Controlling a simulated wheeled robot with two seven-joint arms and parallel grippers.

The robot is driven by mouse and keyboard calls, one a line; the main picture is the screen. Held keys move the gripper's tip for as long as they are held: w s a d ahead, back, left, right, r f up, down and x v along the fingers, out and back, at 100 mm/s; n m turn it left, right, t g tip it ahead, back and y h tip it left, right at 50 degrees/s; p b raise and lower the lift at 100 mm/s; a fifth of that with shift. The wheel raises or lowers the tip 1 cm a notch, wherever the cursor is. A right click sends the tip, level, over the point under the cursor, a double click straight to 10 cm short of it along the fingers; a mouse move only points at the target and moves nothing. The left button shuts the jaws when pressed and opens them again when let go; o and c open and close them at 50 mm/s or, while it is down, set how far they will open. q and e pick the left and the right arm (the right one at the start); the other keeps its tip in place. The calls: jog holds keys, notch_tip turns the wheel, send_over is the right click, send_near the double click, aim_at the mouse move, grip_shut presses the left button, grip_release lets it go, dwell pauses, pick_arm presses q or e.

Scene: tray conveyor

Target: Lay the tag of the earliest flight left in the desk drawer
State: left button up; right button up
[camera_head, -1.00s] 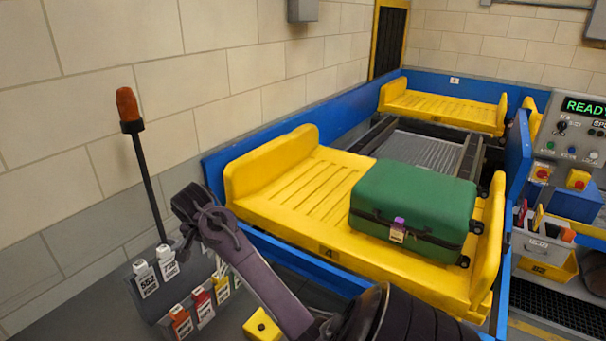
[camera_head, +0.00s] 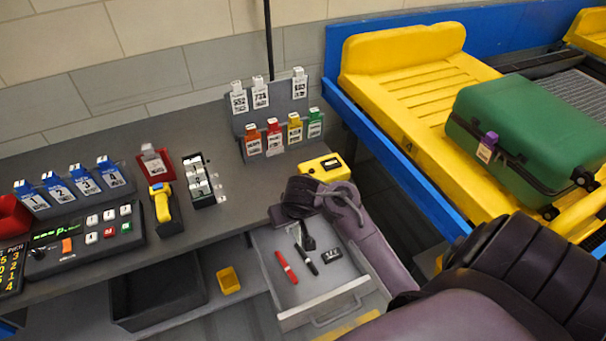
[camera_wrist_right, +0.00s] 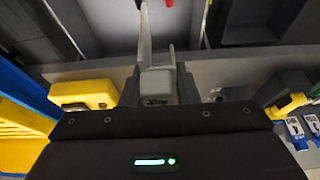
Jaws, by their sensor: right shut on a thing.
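A rack (camera_head: 232,127) on the desk holds white tags (camera_head: 260,92) in its upper row, with a gap before the rightmost white tag, and orange, red, yellow and green tags (camera_head: 294,133) below. Their print is too small to read surely. My right gripper (camera_head: 304,236) points down over the drawer's back part. In the wrist view it (camera_wrist_right: 156,48) is shut on a pale thing, apparently a white tag, mostly hidden. My left gripper is out of view.
A yellow box (camera_head: 325,167) sits at the desk edge beside my right wrist. A scanner (camera_head: 161,203), stamp block (camera_head: 198,182), blue numbered tags (camera_head: 82,180) and control panel (camera_head: 88,240) stand leftward. The conveyor tray (camera_head: 400,95) with a green suitcase (camera_head: 535,135) is at right.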

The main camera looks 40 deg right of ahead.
jog(key=shift+w+d+f+b, duration=0.1)
jog(key=shift+f+b, duration=1.5)
jog(key=shift+f, duration=7.45)
jog(key=shift+f, duration=0.1)
jog(key=o, duration=1)
